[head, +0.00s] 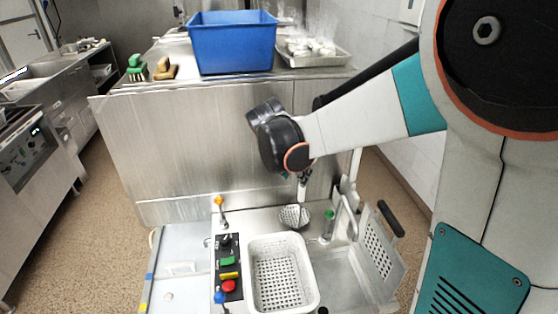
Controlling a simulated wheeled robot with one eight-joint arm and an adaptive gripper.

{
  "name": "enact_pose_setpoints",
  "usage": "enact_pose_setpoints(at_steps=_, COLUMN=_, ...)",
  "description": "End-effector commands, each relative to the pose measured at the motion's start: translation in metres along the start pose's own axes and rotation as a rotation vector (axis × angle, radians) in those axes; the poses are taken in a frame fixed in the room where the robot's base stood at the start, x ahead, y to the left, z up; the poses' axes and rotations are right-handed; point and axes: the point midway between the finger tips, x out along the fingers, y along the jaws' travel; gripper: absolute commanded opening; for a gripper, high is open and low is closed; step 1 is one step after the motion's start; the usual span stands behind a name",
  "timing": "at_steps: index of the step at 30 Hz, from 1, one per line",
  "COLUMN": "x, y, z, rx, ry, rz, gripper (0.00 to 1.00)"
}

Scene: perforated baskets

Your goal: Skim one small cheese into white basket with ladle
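The white basket (312,278) is a rectangular perforated tub on the metal work unit, at the bottom centre of the head view. It looks empty. A perforated metal ladle (293,215) is behind it, its bowl just beyond the basket's far rim. The ladle's pale handle rises to my gripper (304,178), which is small and dark below my wrist. The gripper appears shut on the handle, though the fingers are partly hidden. I cannot tell whether the bowl touches the metal surface. I cannot make out a small cheese near the ladle.
A control panel (229,270) with coloured buttons stands left of the basket. A perforated metal plate (379,248) with a black handle is at the right. Behind, a steel counter (190,140) carries a blue tub (232,45), brushes and a tray (320,60) of white pieces.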

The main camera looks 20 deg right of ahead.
Motion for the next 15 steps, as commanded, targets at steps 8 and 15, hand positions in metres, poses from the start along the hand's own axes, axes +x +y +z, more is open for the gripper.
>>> enact_pose_setpoints(at_steps=8, x=0.039, y=-0.001, z=-0.003, rx=0.004, ry=0.001, rz=0.000, gripper=0.40)
enact_pose_setpoints(at_steps=15, x=0.079, y=0.000, z=-0.002, rx=0.005, ry=0.001, rz=0.001, gripper=0.40)
